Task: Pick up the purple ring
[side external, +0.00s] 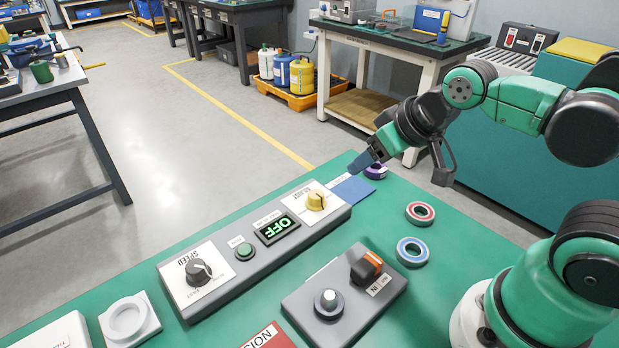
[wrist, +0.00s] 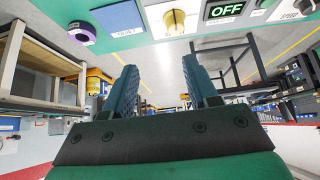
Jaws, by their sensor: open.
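The purple ring (side external: 376,172) lies on the green bench near its far edge, beside a blue patch; in the side view my gripper partly overlaps it. In the wrist view the purple ring (wrist: 82,33) is at the upper left, outside the space between my fingers, with a dark centre and a pale inner band. My gripper (side external: 385,162) is open and appears above the bench near the ring. In the wrist view my gripper (wrist: 159,65) shows two blue-teal fingers apart with nothing between them.
A red ring (side external: 420,213) and a blue ring (side external: 412,251) lie nearer my base. A grey control panel (side external: 258,250) with knobs and an OFF display runs along the bench, ending by the blue patch (side external: 352,189). A smaller grey knob box (side external: 340,300) stands in front.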

